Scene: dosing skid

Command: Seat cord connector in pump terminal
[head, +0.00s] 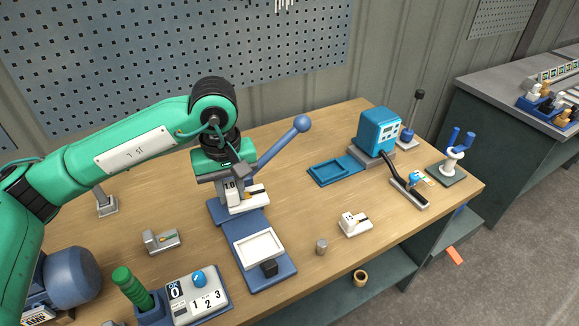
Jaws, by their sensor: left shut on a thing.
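A blue box-shaped pump (377,131) with a small front panel stands at the back right of the wooden bench. I cannot tell the connector or the terminal for sure at this size. My left gripper (236,184) points down over the blue lever fixture, well left of the pump. It is shut on what looks like a pale block (252,200); the fingers partly hide it. My right gripper is out of view.
A blue lever (276,143) with a ball end rises right beside my gripper.

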